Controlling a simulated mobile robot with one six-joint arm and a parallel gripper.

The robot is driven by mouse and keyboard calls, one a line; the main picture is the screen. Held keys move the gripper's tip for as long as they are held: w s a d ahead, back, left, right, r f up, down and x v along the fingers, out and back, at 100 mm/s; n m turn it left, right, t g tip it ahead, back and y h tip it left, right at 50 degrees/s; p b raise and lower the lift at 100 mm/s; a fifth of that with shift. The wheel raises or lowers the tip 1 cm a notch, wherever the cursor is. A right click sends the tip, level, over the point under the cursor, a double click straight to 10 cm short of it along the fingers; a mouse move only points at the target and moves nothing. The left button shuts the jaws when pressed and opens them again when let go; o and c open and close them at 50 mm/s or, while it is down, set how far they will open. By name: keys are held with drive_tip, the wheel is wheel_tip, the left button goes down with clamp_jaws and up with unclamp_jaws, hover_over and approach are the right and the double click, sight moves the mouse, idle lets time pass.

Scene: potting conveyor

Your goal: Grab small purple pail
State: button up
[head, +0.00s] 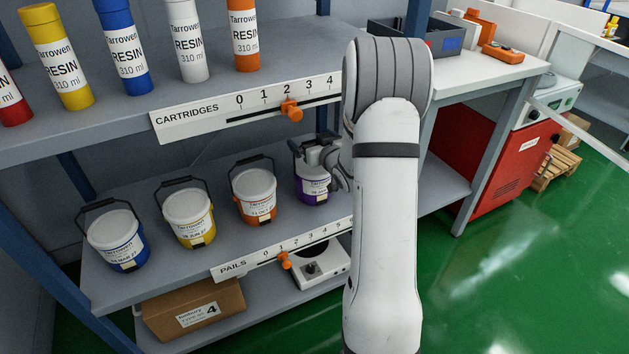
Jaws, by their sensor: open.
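The small purple pail (314,190) stands upright at the right end of the row of pails on the middle shelf. It has a white label, and its top and right side are partly hidden by my gripper. My gripper (322,165) is at the pail, over its upper part and right side, with the arm reaching in from the right. The fingers are open. I cannot tell whether they touch the pail or sit around its handle.
Orange (254,193), yellow (189,215) and blue (117,237) pails stand to the left on the same shelf (155,262). The upper shelf (190,105) holds resin cartridges and overhangs the pails. A cardboard box (195,308) and a scale (320,267) are below.

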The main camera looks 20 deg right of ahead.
drive_tip(key=shift+w, duration=0.2)
drive_tip(key=shift+c, duration=0.6)
drive_tip(key=c, duration=1.8)
drive_tip(key=shift+r, duration=0.15)
drive_tip(key=shift+c, duration=0.2)
